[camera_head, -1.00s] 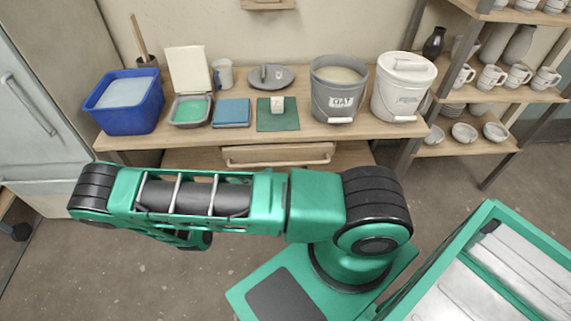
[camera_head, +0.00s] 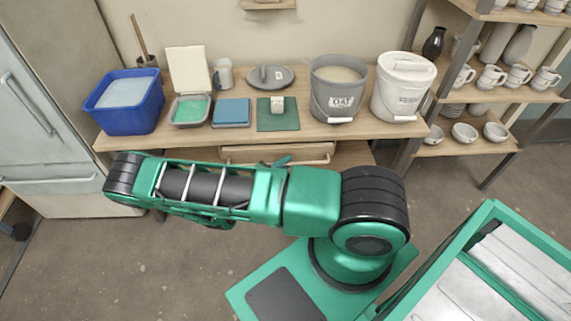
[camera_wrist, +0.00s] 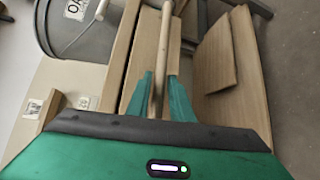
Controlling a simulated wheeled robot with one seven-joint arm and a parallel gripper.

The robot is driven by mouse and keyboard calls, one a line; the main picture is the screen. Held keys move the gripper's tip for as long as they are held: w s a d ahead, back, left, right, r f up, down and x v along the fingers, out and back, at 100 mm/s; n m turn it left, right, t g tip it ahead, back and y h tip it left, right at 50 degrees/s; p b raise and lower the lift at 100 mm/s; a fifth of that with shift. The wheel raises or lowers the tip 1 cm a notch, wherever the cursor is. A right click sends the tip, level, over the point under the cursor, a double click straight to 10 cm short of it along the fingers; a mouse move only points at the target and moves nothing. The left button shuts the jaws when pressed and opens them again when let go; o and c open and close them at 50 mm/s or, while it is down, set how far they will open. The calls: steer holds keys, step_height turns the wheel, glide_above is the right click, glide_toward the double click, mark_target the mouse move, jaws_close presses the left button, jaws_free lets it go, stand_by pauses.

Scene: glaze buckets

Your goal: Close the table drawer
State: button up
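The table (camera_head: 205,136) has a wooden drawer (camera_head: 240,153) under its top, in the middle of the head view; how far it stands out is hard to tell. Its pale bar handle (camera_head: 315,161) runs along the front. In the wrist view the drawer front (camera_wrist: 147,55) and the handle (camera_wrist: 164,45) run up the picture. My gripper (camera_wrist: 160,88) has one green finger on each side of the handle and looks shut on it. In the head view my gripper (camera_head: 278,163) shows only partly behind my arm.
On the tabletop stand a blue tub (camera_head: 125,115), a grey bucket (camera_head: 335,100), a white bucket (camera_head: 401,95) and small tiles and dishes. A shelf with pottery (camera_head: 500,85) is at the right and a fridge (camera_head: 45,110) at the left. Open floor lies before the table.

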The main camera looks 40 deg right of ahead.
mark_target(282, 157)
jaws_close()
steer(key=w+d, duration=0.2)
steer(key=w, duration=0.1)
steer(key=shift+w+d, duration=0.15)
steer(key=shift+w, duration=0.15)
jaws_free()
steer(key=shift+d, duration=0.1)
